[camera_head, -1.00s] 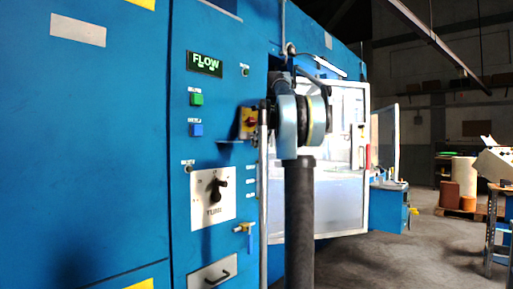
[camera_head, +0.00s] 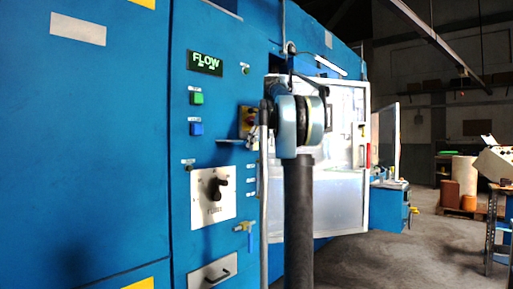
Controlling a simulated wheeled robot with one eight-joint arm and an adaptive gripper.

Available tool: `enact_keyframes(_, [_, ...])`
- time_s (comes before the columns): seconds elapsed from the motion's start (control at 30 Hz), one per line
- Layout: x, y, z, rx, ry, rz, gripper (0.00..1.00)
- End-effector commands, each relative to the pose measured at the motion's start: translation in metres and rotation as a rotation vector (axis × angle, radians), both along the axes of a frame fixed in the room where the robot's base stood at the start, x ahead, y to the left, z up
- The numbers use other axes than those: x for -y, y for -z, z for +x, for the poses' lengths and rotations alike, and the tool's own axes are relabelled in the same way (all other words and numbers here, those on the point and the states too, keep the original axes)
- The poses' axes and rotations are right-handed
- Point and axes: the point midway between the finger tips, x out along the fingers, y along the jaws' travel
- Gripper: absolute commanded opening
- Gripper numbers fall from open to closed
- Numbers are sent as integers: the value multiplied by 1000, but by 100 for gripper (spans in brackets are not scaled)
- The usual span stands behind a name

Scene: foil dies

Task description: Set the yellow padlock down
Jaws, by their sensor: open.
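I cannot make out a yellow padlock for certain in the head view. A yellow plate with a red part (camera_head: 246,122) is on the blue machine front, just left of my arm and partly shaded. A small ledge (camera_head: 232,141) sticks out below it. My arm stands in front of the machine, and its joint blocks the area just right of the yellow plate. My gripper's fingers do not show; they seem hidden behind my arm.
The blue machine front carries a FLOW display (camera_head: 205,63), green and blue buttons, a black rotary knob (camera_head: 217,188), a small valve (camera_head: 245,228) and a drawer handle (camera_head: 220,276). A pale framed door (camera_head: 341,190) stands behind my arm. Open floor (camera_head: 440,250) lies to the right.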

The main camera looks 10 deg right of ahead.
Motion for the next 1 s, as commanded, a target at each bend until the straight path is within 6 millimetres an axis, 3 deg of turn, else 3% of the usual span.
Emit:
enact_keyframes(0.27, [2,-7,-2,0,0,0,56])
enact_keyframes(1.0, [33,-115,-34,0,1,0,56])
